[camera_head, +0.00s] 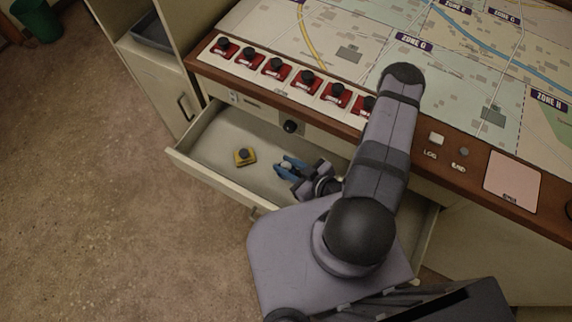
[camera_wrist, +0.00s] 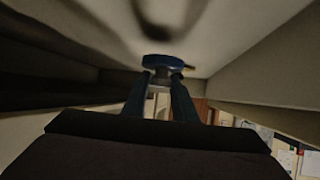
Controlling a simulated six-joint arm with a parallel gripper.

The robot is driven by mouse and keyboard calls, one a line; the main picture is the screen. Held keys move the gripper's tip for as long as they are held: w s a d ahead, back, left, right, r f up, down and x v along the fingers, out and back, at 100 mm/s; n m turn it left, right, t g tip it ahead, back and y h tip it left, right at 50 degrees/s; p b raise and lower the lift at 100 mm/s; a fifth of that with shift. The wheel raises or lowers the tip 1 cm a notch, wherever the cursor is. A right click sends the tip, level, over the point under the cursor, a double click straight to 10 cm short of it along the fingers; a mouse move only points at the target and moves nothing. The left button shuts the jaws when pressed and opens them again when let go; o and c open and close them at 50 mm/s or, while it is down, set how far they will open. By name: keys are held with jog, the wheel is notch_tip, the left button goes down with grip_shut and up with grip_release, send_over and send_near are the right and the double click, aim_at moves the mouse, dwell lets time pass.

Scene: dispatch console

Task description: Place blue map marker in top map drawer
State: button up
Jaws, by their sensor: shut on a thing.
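The top map drawer (camera_head: 212,178) is pulled open below the console in the head view. My gripper (camera_head: 286,166) is inside the drawer's outline, low over its pale floor. In the wrist view my gripper (camera_wrist: 159,88) is shut on the blue map marker (camera_wrist: 164,62), whose blue disc shows just past the fingertips. In the head view the marker is hard to tell from the blue fingers. Whether it touches the drawer floor I cannot tell. My arm hides the drawer's right part.
A yellow marker (camera_head: 245,156) with a dark knob lies in the drawer, left of my gripper. A black knob (camera_head: 290,126) is at the drawer's back. Drawer floor around the yellow marker is clear.

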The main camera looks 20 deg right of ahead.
jog(key=shift+f, duration=0.45)
jog(key=shift+f+b, duration=0.15)
jog(key=shift+b, duration=0.25)
jog(key=o, duration=1)
jog(key=shift+o, duration=0.2)
